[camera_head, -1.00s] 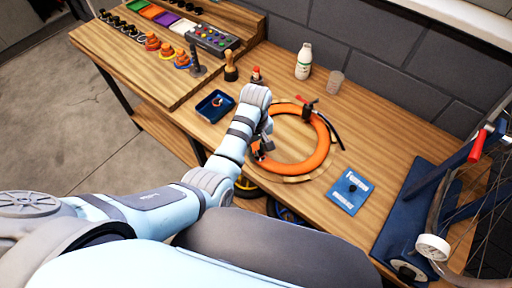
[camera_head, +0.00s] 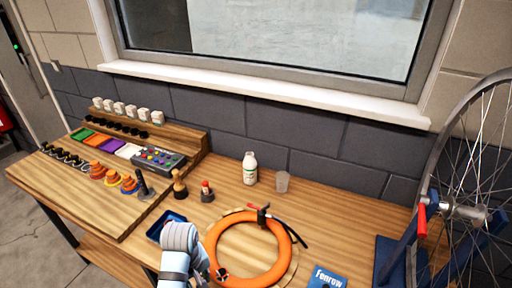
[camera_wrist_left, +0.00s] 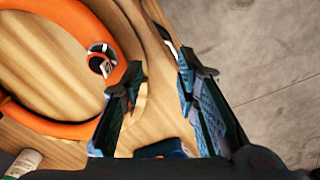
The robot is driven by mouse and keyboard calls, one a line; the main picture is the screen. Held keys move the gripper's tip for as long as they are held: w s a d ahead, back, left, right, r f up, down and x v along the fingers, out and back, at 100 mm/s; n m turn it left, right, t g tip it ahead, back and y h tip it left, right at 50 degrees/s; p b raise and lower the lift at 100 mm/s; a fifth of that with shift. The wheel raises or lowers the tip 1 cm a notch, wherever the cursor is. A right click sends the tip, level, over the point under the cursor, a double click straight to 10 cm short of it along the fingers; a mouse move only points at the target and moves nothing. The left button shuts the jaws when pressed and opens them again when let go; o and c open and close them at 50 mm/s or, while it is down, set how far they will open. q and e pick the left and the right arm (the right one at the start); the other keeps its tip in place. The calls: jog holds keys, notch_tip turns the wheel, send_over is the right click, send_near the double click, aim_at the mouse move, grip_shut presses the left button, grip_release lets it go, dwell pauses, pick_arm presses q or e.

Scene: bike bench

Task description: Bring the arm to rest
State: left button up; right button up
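My left arm comes in at the bottom of the head view, with its wrist in front of the blue tray. In the left wrist view my left gripper (camera_wrist_left: 160,75) is open, its two fingers apart with nothing between them. The gripper is over the bench's front edge, beside the orange ring-shaped tube (camera_wrist_left: 80,128), not holding it. In the head view the orange tube (camera_head: 289,250) lies on a round wooden board, with a black-and-red piece at its top. My right gripper is in neither view.
A wheel in a blue stand (camera_head: 388,262) is at right. A blue Fenrow packet (camera_head: 326,280) lies in front. Bare wood lies right of the cup.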

pick_arm(q)
jog(key=s+a+m+t, duration=0.2)
jog(key=s+a+m, duration=0.2)
jog(key=s, duration=0.6)
jog(key=s+a+m+t, duration=0.1)
jog(key=s+a+m, duration=0.3)
jog(key=s, duration=0.6)
notch_tip(320, 180, down, 24)
jog(key=s+a+g+b, duration=0.1)
jog(key=s+g+b, duration=0.1)
jog(key=b, duration=0.1)
jog(key=s+f+b, duration=0.2)
jog(key=s+f, duration=1.1)
jog(key=shift+a+f+g+y+b, duration=0.3)
jog(key=shift+a+f+y+b, duration=0.05)
jog(key=shift+a+y, duration=0.1)
